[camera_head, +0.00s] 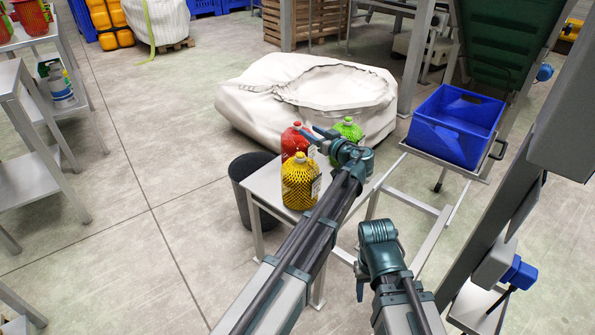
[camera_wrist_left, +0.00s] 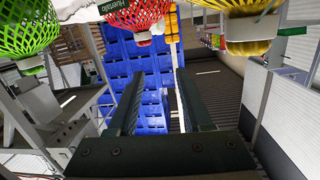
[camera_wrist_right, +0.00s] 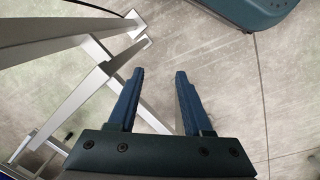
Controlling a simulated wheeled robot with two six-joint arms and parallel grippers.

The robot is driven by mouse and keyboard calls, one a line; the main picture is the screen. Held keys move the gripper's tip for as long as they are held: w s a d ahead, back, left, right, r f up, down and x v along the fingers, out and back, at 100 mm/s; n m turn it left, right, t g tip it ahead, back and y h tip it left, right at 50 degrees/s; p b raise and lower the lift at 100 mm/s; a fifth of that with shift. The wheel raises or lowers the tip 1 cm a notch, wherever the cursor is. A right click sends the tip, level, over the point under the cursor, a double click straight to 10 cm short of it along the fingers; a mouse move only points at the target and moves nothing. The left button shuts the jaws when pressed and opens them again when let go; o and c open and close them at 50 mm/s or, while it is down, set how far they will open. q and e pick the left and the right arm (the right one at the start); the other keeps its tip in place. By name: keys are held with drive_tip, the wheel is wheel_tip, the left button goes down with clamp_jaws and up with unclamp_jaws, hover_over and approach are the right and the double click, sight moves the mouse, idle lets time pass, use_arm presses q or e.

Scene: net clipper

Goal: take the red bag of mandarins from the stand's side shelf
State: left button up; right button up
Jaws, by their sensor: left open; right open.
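The red bag of mandarins (camera_head: 293,141) stands on the small side shelf (camera_head: 264,186), behind the yellow bag (camera_head: 300,188) and left of the green bag (camera_head: 348,129). In the left wrist view the red bag (camera_wrist_left: 138,14) is at the top, with the green bag (camera_wrist_left: 25,30) left and the yellow bag (camera_wrist_left: 250,30) right. My left gripper (camera_head: 312,136) is open, close beside the red bag; nothing shows between its fingers in its wrist view (camera_wrist_left: 162,75). My right gripper (camera_head: 360,290) is open and empty, pointing down; bare floor shows between its fingers (camera_wrist_right: 160,75).
A dark bin (camera_head: 246,196) stands left of the shelf. A big white sack (camera_head: 310,95) lies behind it. A blue crate (camera_head: 456,124) sits to the right by the machine frame. Another stand with shelves (camera_head: 30,175) is at the far left. The floor between is clear.

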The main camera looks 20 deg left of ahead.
use_arm(q)
drive_tip(key=o, duration=0.4)
drive_tip(key=shift+t+y, duration=0.3)
drive_tip(key=shift+t, duration=0.3)
drive_tip(key=w+f+b, duration=0.2)
drive_tip(key=w+b, duration=0.1)
drive_tip(key=shift+f, duration=0.3)
use_arm(e)
drive_tip(key=o, duration=0.7)
wheel_tip(320, 180, down, 5)
drive_tip(key=shift+r, duration=0.1)
use_arm(q)
drive_tip(key=x, duration=0.7)
drive_tip(key=shift+w+r, duration=0.1)
use_arm(e)
drive_tip(key=shift+o, duration=0.5)
use_arm(q)
drive_tip(key=shift+f+x, duration=0.1)
drive_tip(key=shift+x, duration=1.45)
drive_tip(key=shift+f+x, duration=0.15)
drive_tip(key=shift+x, duration=1.4)
use_arm(e)
drive_tip(key=shift+f, duration=0.3)
